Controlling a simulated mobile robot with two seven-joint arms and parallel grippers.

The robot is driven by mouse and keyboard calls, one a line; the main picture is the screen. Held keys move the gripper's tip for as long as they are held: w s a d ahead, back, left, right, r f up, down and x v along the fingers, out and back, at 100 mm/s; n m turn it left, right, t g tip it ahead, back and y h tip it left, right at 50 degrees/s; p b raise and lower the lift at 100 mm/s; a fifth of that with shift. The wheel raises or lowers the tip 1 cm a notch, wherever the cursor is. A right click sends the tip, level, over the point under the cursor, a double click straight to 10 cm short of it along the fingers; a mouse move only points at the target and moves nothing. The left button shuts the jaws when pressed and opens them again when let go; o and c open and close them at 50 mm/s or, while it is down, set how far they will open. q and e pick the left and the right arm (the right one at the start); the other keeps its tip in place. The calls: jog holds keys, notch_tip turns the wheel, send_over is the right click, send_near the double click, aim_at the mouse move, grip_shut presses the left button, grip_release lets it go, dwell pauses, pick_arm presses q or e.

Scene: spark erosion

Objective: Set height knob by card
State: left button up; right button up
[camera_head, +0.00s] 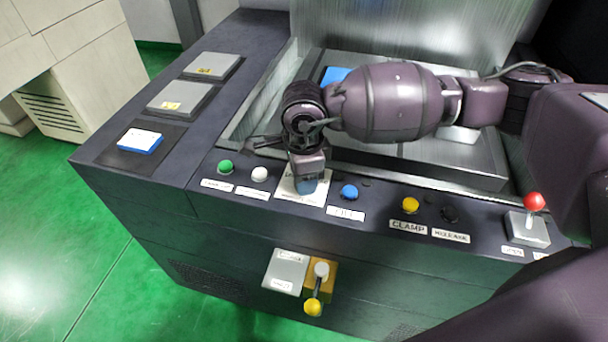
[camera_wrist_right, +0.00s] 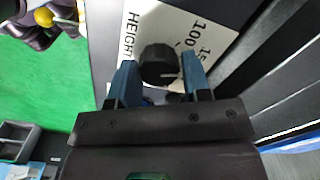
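The height knob is a black round knob (camera_wrist_right: 159,64) with a pale pointer mark, in the right wrist view. It sits on a white dial plate (camera_wrist_right: 215,22) printed HEIGHT with numbers, one reading 100. My right gripper (camera_wrist_right: 160,72) has its two blue fingers on either side of the knob, with a small gap visible on the left. In the head view my right gripper (camera_head: 308,186) points down over the dial plate (camera_head: 288,188) and hides the knob. A blue and white card-like block (camera_head: 140,141) lies at the left; its writing is unreadable. My left gripper is out of view.
A green button (camera_head: 225,167) and white button (camera_head: 260,174) are left of the dial; a blue button (camera_head: 349,192), yellow CLAMP button (camera_head: 411,205) and red-topped lever (camera_head: 534,202) are right. A yellow-balled lever (camera_head: 313,307) juts from the front.

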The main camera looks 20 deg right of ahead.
jog(key=o, duration=0.3)
jog(key=shift+o, duration=0.2)
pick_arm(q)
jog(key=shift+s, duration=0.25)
pick_arm(e)
notch_tip(320, 180, up, 11)
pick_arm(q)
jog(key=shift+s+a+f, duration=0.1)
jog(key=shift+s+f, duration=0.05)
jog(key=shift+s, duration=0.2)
pick_arm(e)
jog(key=shift+f, duration=0.1)
